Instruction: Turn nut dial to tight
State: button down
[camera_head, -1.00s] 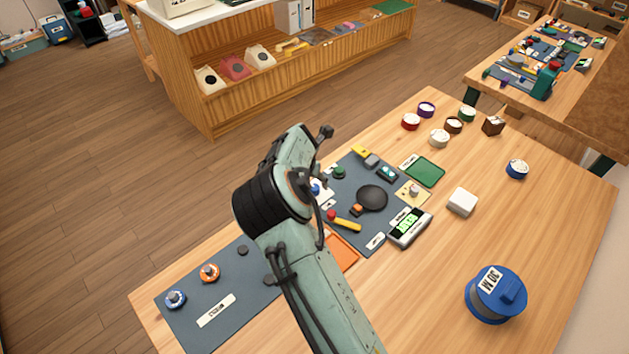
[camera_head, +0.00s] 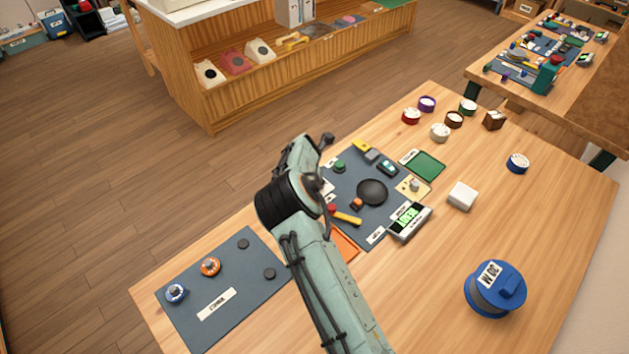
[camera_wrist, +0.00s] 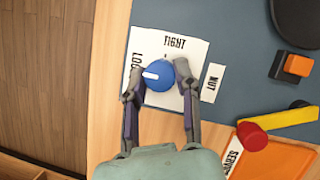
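The nut dial (camera_wrist: 158,75) is a round blue knob with a white mark, on a white card (camera_wrist: 195,50) in the wrist view. The card reads TIGHT above the knob and LOOSE at its left; a NUT label (camera_wrist: 212,82) lies to the right. The white mark points left, toward LOOSE. My gripper (camera_wrist: 159,82) is open, with one finger on each side of the knob. I cannot tell whether either finger touches it. In the head view my arm hides the dial and the fingertips.
On the dark mat (camera_head: 345,185) are a round black pad (camera_head: 372,192), a yellow-handled tool with a red end (camera_head: 346,216) and a digital display (camera_head: 409,222). An orange tray (camera_wrist: 290,160) lies near the right finger. A blue spool (camera_head: 494,290) stands farther right.

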jog(key=shift+m, duration=0.4)
jog(key=m+h, duration=0.1)
jog(key=m, duration=0.1)
jog(key=m+g, duration=0.1)
jog(key=m, duration=0.1)
jog(key=shift+w+f+m+h, duration=0.1)
jog(key=shift+m+h, duration=0.2)
jog(key=shift+h, duration=0.1)
jog(key=m, duration=0.2)
jog(key=m+g+h, duration=0.1)
jog(key=m, duration=0.1)
jog(key=shift+w+a+m+g, duration=0.1)
jog(key=shift+w+m+g, duration=0.05)
jog(key=shift+m+g, duration=0.2)
jog(key=shift+m, duration=0.35)
jog(key=shift+s, duration=0.2)
jog(key=c, duration=0.8)
grip_release()
jog(key=shift+r, duration=0.2)
